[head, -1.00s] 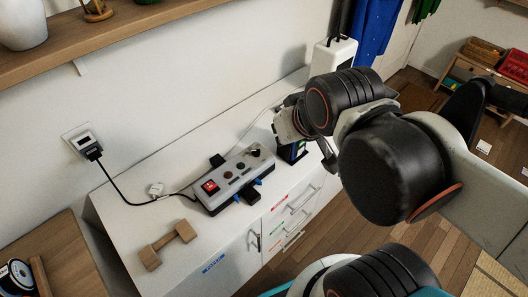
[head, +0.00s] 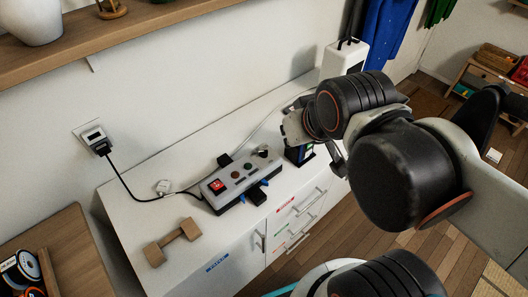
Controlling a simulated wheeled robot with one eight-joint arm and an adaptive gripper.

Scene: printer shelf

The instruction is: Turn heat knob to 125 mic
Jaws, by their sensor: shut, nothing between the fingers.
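A grey control box (head: 226,190) sits on the white cabinet top, with a lit red switch (head: 217,187) at its near left end. Small round buttons (head: 236,174) run along its top. A dark knob (head: 262,152) is at its far right end; its pointer and markings are too small to read. My gripper (head: 338,160) is at the end of the arm, to the right of the box and apart from the knob. It is shut and empty, and partly hidden by my arm links.
A dark upright item (head: 299,153) stands right of the box, beneath my wrist. A wooden dumbbell-shaped piece (head: 172,242) lies at the front left. A black cable runs to a wall plug (head: 98,142). A wooden shelf (head: 150,30) overhangs the cabinet.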

